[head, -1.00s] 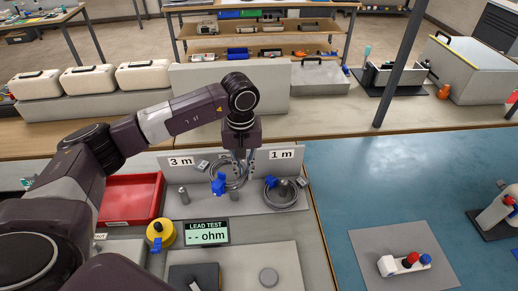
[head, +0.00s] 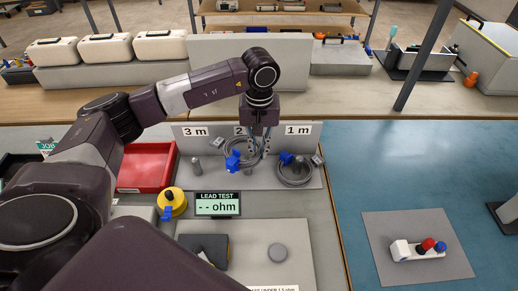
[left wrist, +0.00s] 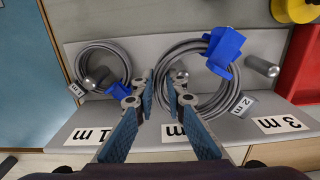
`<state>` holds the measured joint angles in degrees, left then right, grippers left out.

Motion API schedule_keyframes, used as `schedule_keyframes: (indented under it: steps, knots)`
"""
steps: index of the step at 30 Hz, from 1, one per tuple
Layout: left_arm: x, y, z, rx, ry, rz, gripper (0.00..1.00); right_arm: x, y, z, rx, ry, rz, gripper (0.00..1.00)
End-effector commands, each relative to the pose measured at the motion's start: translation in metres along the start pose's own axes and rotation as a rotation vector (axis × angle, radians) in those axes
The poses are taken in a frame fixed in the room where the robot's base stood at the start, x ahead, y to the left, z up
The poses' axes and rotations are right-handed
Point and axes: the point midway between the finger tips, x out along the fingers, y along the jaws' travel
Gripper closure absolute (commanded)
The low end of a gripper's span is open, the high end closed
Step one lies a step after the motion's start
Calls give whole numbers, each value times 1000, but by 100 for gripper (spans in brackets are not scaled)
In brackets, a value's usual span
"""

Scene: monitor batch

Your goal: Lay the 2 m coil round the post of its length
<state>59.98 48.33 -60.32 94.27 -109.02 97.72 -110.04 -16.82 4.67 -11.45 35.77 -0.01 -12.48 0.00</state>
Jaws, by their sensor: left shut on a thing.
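The grey 2 m coil (head: 230,143) with its blue plug (head: 233,161) is at the middle place of the grey rack, below the 2 m sign. My left gripper (head: 257,154) points down and is shut on the coil's side. In the left wrist view the fingers (left wrist: 161,82) are at the left side of the coil (left wrist: 212,108). A metal post (left wrist: 180,77) shows inside the ring, near that side. I cannot tell whether the coil touches the rack. My right gripper is not in view.
The 1 m coil (head: 296,183) lies round its post on the right. The 3 m post (head: 195,166) stands bare on the left. In front are a lead test display (head: 217,204), a yellow round object (head: 172,203) and a red tray (head: 145,170).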

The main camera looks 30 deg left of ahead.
Motion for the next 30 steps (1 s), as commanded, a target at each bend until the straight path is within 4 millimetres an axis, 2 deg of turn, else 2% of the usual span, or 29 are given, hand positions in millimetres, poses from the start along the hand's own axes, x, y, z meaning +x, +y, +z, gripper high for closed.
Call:
schedule_keyframes:
  steps: [1,21,30]
  knots:
    - [10,0,0,-1,1,0,100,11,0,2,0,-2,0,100]
    - [77,0,-1,-1,1,0,100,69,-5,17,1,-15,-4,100]
    - [90,0,-1,-1,1,1,100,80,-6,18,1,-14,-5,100]
